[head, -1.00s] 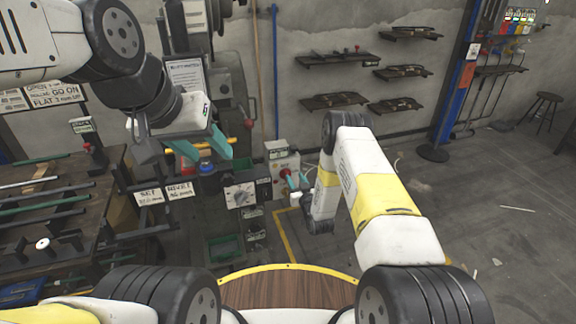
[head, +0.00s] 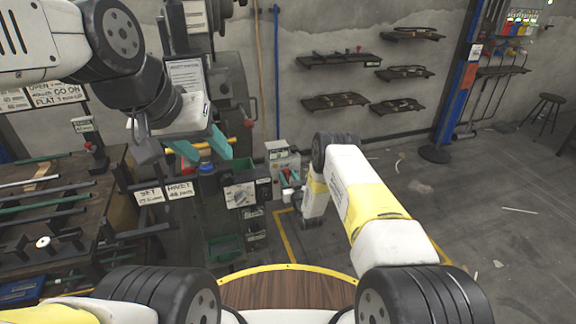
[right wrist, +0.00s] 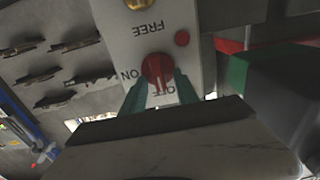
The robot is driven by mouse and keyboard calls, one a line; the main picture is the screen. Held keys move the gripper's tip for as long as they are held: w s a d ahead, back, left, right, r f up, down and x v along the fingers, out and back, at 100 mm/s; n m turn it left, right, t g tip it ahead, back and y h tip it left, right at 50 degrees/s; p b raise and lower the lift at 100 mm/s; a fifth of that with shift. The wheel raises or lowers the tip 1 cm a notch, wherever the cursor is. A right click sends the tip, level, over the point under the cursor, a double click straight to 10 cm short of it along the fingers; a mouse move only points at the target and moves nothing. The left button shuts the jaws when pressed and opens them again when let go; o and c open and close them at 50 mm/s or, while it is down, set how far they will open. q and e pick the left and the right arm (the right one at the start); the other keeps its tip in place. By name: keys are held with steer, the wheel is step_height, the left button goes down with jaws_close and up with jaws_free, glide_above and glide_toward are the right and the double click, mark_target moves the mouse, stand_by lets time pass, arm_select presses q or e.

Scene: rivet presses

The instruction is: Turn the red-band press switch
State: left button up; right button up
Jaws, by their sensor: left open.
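A red round switch knob (right wrist: 157,68) sits on a light grey panel (right wrist: 146,22) in the right wrist view. The knob's white mark points toward OFF. In the head view the right gripper (head: 291,182) is at the grey control box (head: 282,158), small and partly hidden. My left gripper (head: 203,152) is open and empty.
Another control box (head: 240,193) with a dial stands left of the right gripper. A dark press (head: 232,95) stands behind. A rack of bars (head: 50,200) is at the left. The floor (head: 480,230) at the right is mostly clear.

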jaws_close()
steer(key=shift+d+m, duration=0.1)
steer(key=shift+m, duration=0.2)
steer(key=m, duration=0.5)
steer(key=d+m, duration=0.1)
steer(key=m, duration=0.2)
steer(key=shift+w+f, duration=0.15)
steer(key=shift+f, duration=0.05)
steer(key=m, duration=0.5)
steer(key=shift+d+f, duration=0.1)
steer(key=shift+f, duration=0.15)
steer(key=shift+f+m, duration=0.2)
steer(key=shift+m, duration=1.9)
